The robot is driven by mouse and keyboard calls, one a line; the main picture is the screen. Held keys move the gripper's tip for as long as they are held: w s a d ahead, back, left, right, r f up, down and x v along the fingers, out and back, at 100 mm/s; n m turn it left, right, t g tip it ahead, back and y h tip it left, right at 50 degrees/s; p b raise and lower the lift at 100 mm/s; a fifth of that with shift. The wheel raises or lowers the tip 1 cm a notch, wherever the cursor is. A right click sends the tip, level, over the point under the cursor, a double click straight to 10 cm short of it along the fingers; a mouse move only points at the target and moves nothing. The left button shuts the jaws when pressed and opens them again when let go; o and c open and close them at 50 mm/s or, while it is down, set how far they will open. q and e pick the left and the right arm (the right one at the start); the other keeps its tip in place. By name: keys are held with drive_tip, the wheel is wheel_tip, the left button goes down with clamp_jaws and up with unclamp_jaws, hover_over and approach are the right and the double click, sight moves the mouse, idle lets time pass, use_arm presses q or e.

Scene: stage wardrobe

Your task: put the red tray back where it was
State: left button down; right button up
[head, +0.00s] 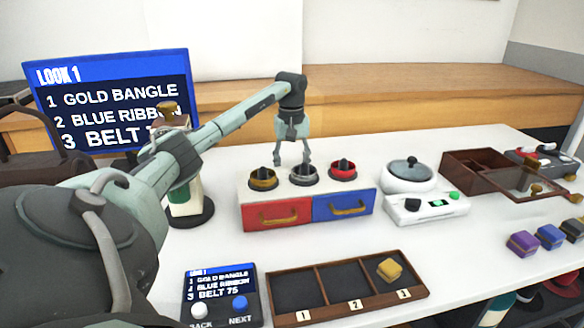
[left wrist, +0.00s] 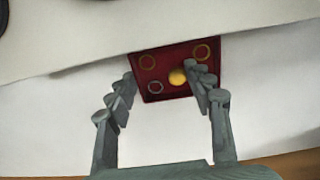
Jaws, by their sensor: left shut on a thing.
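The red tray (left wrist: 178,91) shows in the left wrist view, dark red, with several rings and a yellow ball on it. My left gripper (left wrist: 164,78) has its fingers spread on either side of part of the tray and is shut on it; the exact contact is hard to make out. In the head view my left gripper (head: 298,152) points down at the far side of a white drawer unit (head: 244,222). I cannot see the tray there; the unit seems to hide it. My right gripper is not in view.
The unit has a red drawer (head: 265,212), a blue drawer (head: 335,204) and three round pieces on top. A stand (head: 190,212) is close on its left, a white scale (head: 425,213) on its right. A numbered three-slot tray (head: 340,303) lies in front.

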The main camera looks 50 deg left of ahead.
use_arm(q)
drive_tip(key=c, duration=0.6)
unclamp_jaws()
drive_tip(key=shift+r, duration=0.1)
